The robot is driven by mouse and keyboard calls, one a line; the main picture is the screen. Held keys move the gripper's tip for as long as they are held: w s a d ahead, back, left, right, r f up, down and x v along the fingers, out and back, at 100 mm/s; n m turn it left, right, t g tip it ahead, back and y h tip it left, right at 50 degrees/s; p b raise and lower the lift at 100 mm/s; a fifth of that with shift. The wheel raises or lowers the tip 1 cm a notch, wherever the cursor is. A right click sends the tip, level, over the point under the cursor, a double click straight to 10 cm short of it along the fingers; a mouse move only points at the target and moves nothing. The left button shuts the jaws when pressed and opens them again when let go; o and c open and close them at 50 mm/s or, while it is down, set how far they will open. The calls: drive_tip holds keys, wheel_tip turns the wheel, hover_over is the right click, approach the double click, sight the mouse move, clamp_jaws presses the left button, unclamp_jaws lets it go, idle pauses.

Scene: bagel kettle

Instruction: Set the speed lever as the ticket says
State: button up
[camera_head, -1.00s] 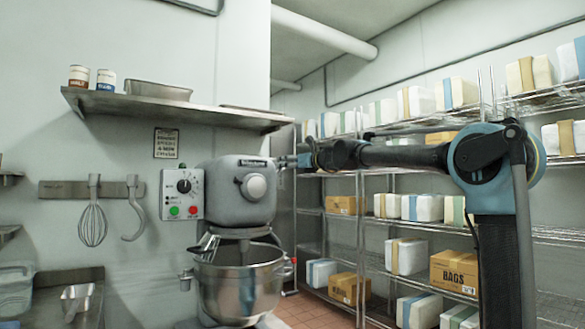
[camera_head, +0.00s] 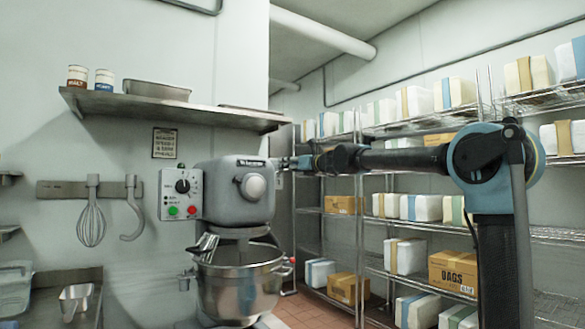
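The grey mixer (camera_head: 237,207) stands against the wall with its steel bowl (camera_head: 240,288) below the head. A round silver hub (camera_head: 253,187) is on the head's front. A control box (camera_head: 182,194) with a black dial, a green button and a red button is at its left. I cannot make out a speed lever; the head's far right side is hidden. My gripper (camera_head: 286,163) is at the upper right edge of the mixer head, small and partly hidden. I cannot tell whether it touches the mixer or is open. No readable ticket shows.
A small wall sign (camera_head: 165,143) hangs under the steel shelf (camera_head: 170,110), its print too small to read. A whisk (camera_head: 92,215) and dough hook (camera_head: 132,210) hang at left. A red-tipped handle (camera_head: 292,260) sits beside the bowl. Wire racks (camera_head: 450,232) with boxes stand behind my arm.

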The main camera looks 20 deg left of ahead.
wheel_tip(320, 180, down, 2)
drive_tip(key=shift+w+d+f+m+t, duration=0.1)
drive_tip(key=shift+m+t, duration=0.05)
drive_tip(key=shift+m, duration=0.45)
drive_tip(key=shift+w+d+m+t, duration=0.1)
drive_tip(key=shift+m+t, duration=0.05)
drive_tip(key=shift+m, duration=0.45)
wheel_tip(320, 180, down, 2)
drive_tip(key=m, duration=0.2)
drive_tip(key=shift+m, duration=0.4)
drive_tip(key=shift+s+a+f+m+t, duration=0.1)
drive_tip(key=shift+f+m+t, duration=0.1)
drive_tip(key=shift+f+m, duration=0.6)
drive_tip(key=shift+s+a+f+m+t, duration=0.15)
drive_tip(key=shift+f+m, duration=0.3)
drive_tip(key=shift+m, duration=0.55)
drive_tip(key=shift+c, duration=0.2)
drive_tip(key=o, duration=1.6)
drive_tip(key=shift+w+f, duration=0.1)
